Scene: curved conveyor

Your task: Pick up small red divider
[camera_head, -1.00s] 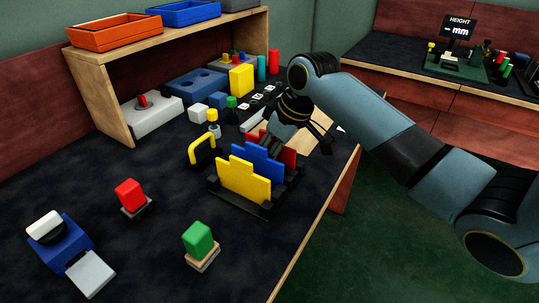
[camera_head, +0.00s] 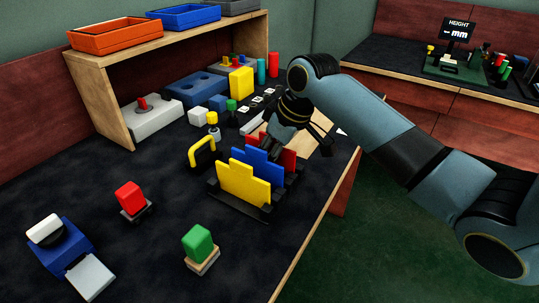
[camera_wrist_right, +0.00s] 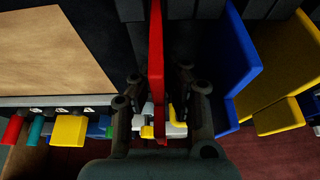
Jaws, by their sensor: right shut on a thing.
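The small red divider (camera_head: 284,153) stands at the back of a black rack (camera_head: 240,207), behind a blue divider (camera_head: 256,166) and a yellow divider (camera_head: 242,183). In the right wrist view the red divider (camera_wrist_right: 157,70) runs between the fingers of my right gripper (camera_wrist_right: 160,100), with the blue divider (camera_wrist_right: 230,60) and yellow divider (camera_wrist_right: 285,70) to its right. My right gripper (camera_head: 275,147) is at the rack from above, shut on the red divider. The fingertips are partly hidden in the head view. My left gripper is not in view.
A yellow handle (camera_head: 201,152) stands left of the rack. A red block (camera_head: 130,197) and a green block (camera_head: 198,243) stand on small bases in front. A wooden shelf (camera_head: 165,45) with trays is at the back. The table's right edge runs close beside the rack.

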